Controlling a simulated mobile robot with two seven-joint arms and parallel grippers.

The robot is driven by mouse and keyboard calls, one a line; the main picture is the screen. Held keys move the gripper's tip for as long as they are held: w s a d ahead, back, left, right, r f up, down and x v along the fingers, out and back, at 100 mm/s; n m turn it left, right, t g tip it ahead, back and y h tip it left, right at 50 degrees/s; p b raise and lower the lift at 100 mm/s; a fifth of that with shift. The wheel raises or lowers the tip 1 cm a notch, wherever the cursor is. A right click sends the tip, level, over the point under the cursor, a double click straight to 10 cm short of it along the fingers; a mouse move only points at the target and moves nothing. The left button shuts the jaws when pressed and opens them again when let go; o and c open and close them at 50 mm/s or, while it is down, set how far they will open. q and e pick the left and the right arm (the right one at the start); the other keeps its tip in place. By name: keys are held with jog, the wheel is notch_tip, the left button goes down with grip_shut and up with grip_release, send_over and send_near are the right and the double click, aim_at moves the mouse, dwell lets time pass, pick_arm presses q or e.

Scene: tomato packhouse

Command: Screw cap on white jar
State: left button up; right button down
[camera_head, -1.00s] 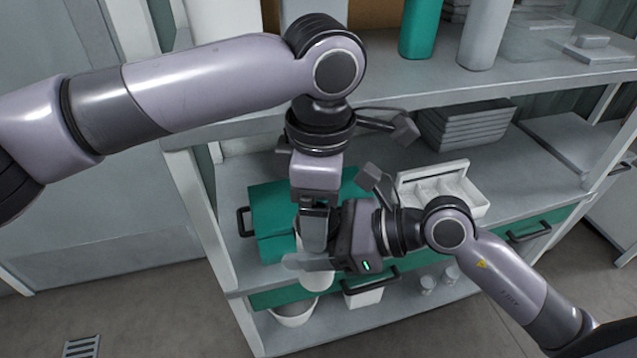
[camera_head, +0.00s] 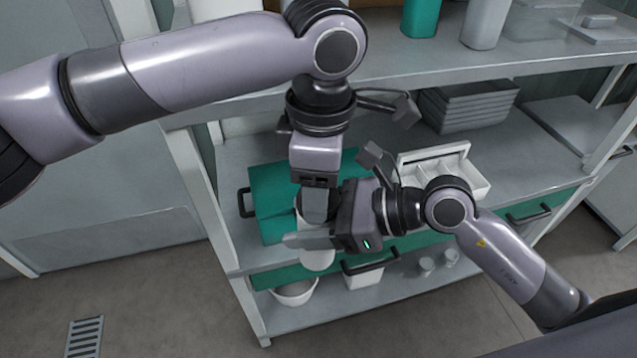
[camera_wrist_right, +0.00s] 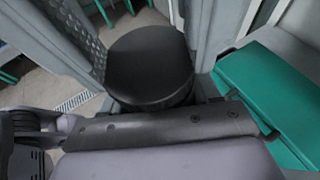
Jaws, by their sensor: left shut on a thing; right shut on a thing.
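The white jar (camera_head: 318,261) shows in the head view at the shelf's front edge, upright as far as I can tell, partly covered by both hands. My right gripper (camera_head: 308,240) comes in from the right and is shut across the jar's side. My left gripper (camera_head: 314,208) points down from above and is shut at the jar's top. The cap is not clear in the head view, hidden among the fingers. In the right wrist view a black round-topped thing (camera_wrist_right: 150,65) fills the middle; I cannot tell whether it is the cap.
Stacked grey trays (camera_head: 468,105) stand behind. A white bowl (camera_head: 294,295) is below.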

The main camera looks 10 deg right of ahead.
pick_arm(q)
jog(key=m, duration=0.3)
jog(key=o, duration=1.2)
jog(key=shift+c, duration=0.2)
jog(key=shift+r, duration=2.25)
jog(key=shift+o, duration=0.3)
jog(key=shift+r+n, duration=1.6)
jog(key=shift+r, duration=0.15)
jog(key=shift+f, duration=0.1)
